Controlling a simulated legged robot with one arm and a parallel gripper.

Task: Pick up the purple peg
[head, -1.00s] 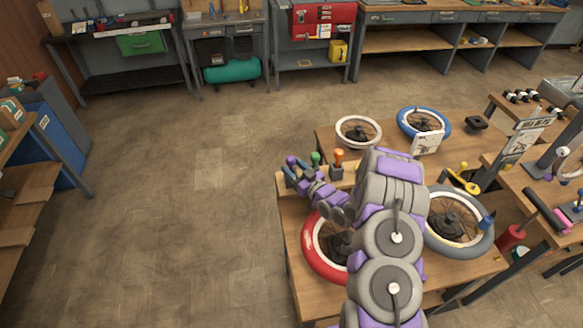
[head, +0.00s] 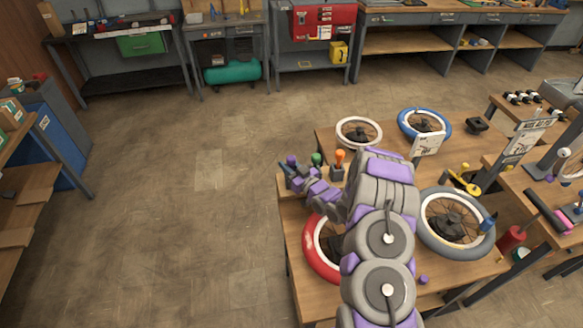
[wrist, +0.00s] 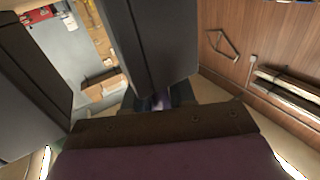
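The purple peg (head: 292,159) stands at the left end of a row of pegs near the table's left edge. In the head view only its top shows clearly; my gripper and wrist hide the rest. My gripper (head: 288,171) is right by the purple peg, at or just below its top. In the wrist view the two dark fingers of my gripper (wrist: 90,65) stand apart with a clear gap. A small purple patch shows low in the wrist view, but I cannot tell whether it is the peg. I cannot tell whether a finger touches the peg.
The green peg (head: 316,160) and orange peg (head: 339,160) stand close to the right. A red wheel (head: 315,256) lies under my arm, with white (head: 357,119), blue (head: 404,120) and grey (head: 425,230) wheels around. Open floor lies left of the table (head: 296,262).

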